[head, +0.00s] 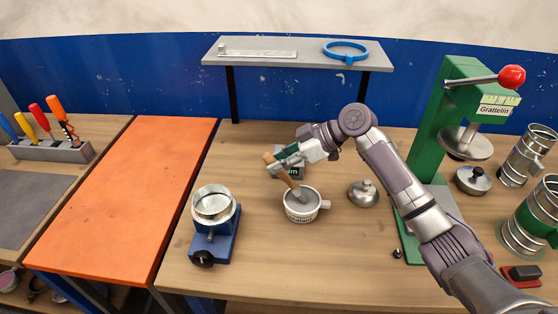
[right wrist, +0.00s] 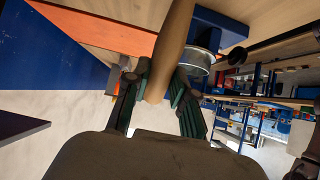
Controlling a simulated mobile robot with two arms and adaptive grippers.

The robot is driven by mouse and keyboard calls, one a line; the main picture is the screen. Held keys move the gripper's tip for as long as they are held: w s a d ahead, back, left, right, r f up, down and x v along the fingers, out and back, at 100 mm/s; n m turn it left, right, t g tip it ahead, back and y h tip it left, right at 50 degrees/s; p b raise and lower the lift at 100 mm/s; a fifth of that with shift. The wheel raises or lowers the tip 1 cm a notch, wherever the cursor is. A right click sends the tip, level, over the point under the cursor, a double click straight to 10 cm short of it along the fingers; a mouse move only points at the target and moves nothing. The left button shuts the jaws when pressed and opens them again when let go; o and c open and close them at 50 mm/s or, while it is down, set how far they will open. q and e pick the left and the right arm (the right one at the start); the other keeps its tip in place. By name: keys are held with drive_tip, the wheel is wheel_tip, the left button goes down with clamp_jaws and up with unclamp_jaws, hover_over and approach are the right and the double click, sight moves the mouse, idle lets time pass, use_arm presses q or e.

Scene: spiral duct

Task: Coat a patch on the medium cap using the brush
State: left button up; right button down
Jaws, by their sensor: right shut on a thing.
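My right gripper (head: 283,163) is shut on the brush (head: 293,186), around its wooden handle. The brush slants down, with its lower end inside a small grey pot (head: 301,211) with a side handle; the bristles are hidden in it. In the right wrist view the handle (right wrist: 175,45) sits between the dark green fingers (right wrist: 158,92). A domed metal cap with a knob (head: 363,194) stands right of the pot. Another cap with a dark top (head: 473,181) stands near the green press. I cannot tell which is the medium cap. My left gripper is out of view.
A blue stand with a metal ring (head: 214,204) is left of the pot. The green press (head: 437,130) and metal ducts (head: 530,220) are at right. The orange table top (head: 125,195) is clear.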

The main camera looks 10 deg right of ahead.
idle(0.4)
drive_tip(key=shift+r+p, duration=2.5)
drive_tip(key=shift+r, duration=1.05)
